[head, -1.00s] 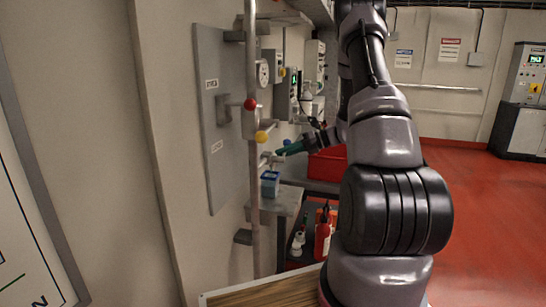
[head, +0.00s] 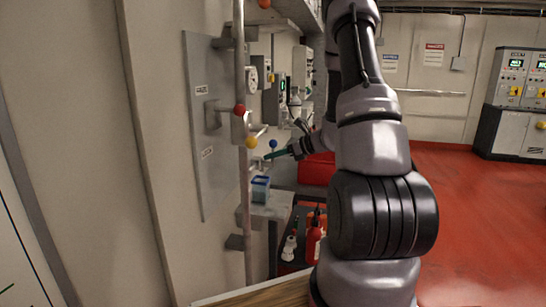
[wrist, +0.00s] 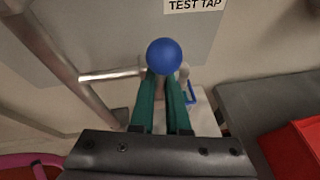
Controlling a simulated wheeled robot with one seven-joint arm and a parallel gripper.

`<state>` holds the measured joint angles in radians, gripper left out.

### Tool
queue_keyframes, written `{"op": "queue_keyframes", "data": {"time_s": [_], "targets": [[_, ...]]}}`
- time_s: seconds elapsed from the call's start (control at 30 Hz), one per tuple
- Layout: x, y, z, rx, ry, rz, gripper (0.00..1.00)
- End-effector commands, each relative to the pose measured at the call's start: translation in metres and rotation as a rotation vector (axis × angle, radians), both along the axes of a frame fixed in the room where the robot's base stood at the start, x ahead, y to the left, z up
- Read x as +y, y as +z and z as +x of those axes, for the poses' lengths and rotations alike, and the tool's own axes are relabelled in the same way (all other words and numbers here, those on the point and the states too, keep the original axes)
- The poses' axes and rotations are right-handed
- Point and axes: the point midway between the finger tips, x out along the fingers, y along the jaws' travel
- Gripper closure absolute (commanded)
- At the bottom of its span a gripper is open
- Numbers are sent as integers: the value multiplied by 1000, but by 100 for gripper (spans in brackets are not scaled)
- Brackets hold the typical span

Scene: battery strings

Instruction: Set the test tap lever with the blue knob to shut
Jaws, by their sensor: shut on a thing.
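The blue knob (wrist: 164,56) of the test tap lever is at the tips of my green fingers in the wrist view. In the head view the blue knob (head: 273,143) shows just above the fingertips. My gripper (wrist: 163,90) is shut on the lever at or just below the knob; the fingers hide much of its stem. A grey pipe stub runs left from there to an upright pipe. The "TEST TAP" label (wrist: 195,4) is on the grey panel behind. My gripper also shows in the head view (head: 274,154), reaching left toward the wall.
Red (head: 239,110) and yellow (head: 251,142) knobs sit near the upright pipe (head: 243,190). A blue container (head: 260,188) stands on a small shelf below. A red bin (head: 316,170) is behind my arm. Open red floor lies to the right.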

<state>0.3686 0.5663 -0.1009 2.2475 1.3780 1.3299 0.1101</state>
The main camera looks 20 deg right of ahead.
Motion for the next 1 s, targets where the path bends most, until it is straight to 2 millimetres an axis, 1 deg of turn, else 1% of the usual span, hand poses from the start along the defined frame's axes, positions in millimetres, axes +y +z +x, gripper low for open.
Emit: {"op": "queue_keyframes", "data": {"time_s": [0.3, 0.8, 0.83, 0.87, 0.9, 1.0], "targets": [[2, 0, -3, -86, 0, -63, 100], [2, 0, -3, -100, 1, -75, 100], [2, 0, -3, -100, 1, -75, 82], [2, 0, -3, -100, 1, -75, 71], [2, 0, -3, -100, 1, -75, 56], [2, 0, -3, -101, 1, -74, 56]]}}
